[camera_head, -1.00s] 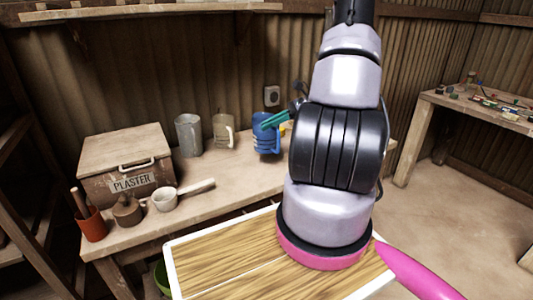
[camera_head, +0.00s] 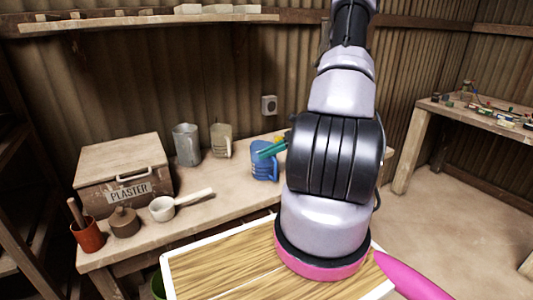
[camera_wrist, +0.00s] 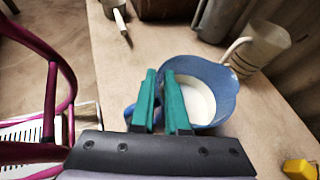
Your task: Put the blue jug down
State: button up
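The blue jug (camera_head: 263,168) is upright at the right part of the workbench, with its base at or just above the top; contact is unclear. In the wrist view the jug (camera_wrist: 222,78) holds white contents. My gripper's green fingers (camera_head: 271,149) reach it from the right, at its upper part. In the wrist view the fingers (camera_wrist: 160,100) lie either side of the handle, close together, and look shut on it. The handle is partly hidden by the fingers.
A grey jug (camera_head: 186,145) and a beige jug (camera_head: 221,141) stand at the back of the workbench (camera_head: 222,190). A yellow object (camera_wrist: 299,169) is near the jug.

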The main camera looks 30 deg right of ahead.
jog(key=o, duration=0.4)
jog(key=shift+c, duration=0.2)
jog(key=shift+r, duration=0.1)
jog(key=v, duration=1.2)
jog(key=s+a+r+n+g+h, duration=0.1)
jog(key=a+r+n+g+h, duration=0.4)
jog(key=a+r+n, duration=0.8)
jog(key=s+a+r+n+t+h, duration=0.2)
jog(key=s+a+r, duration=0.3)
jog(key=r, duration=0.3)
jog(key=s+a+r+n+t+h, duration=0.2)
jog(key=s+a+r+t, duration=0.3)
jog(key=r, duration=0.4)
jog(key=shift+s+a+n+h, duration=0.2)
jog(key=shift+s+n+h, duration=0.1)
jog(key=shift+h, duration=0.1)
jog(key=shift+r, duration=0.15)
